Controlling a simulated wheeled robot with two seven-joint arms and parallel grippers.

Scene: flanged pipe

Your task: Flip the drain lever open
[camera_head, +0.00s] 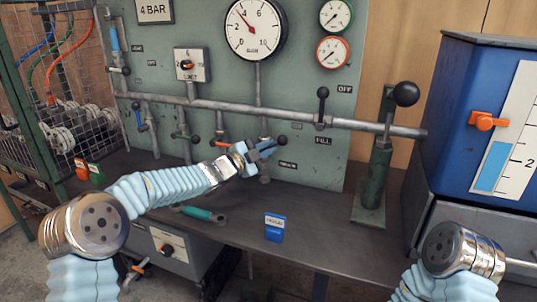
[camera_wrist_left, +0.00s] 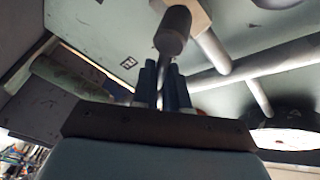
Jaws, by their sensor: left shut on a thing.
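The drain lever (camera_head: 282,140) has a dark round knob and sits low on the green panel, above a small label that I cannot read clearly. My left gripper (camera_head: 263,149) is at this lever, its blue fingers shut on it. In the left wrist view the lever's dark knob (camera_wrist_left: 172,32) stands beyond the blue fingers (camera_wrist_left: 164,88), with its thin rod running down between them. The fingers partly hide the rod and the pivot. My right arm's link shows at the lower right of the head view; its gripper is out of view.
Other levers are close by on the panel, including an orange one (camera_head: 218,141) and the fill lever (camera_head: 322,106). A hand pump (camera_head: 378,165) stands on the right. A blue padlock-like tag (camera_head: 274,227) and a teal-handled tool (camera_head: 203,214) lie on the bench (camera_head: 320,230).

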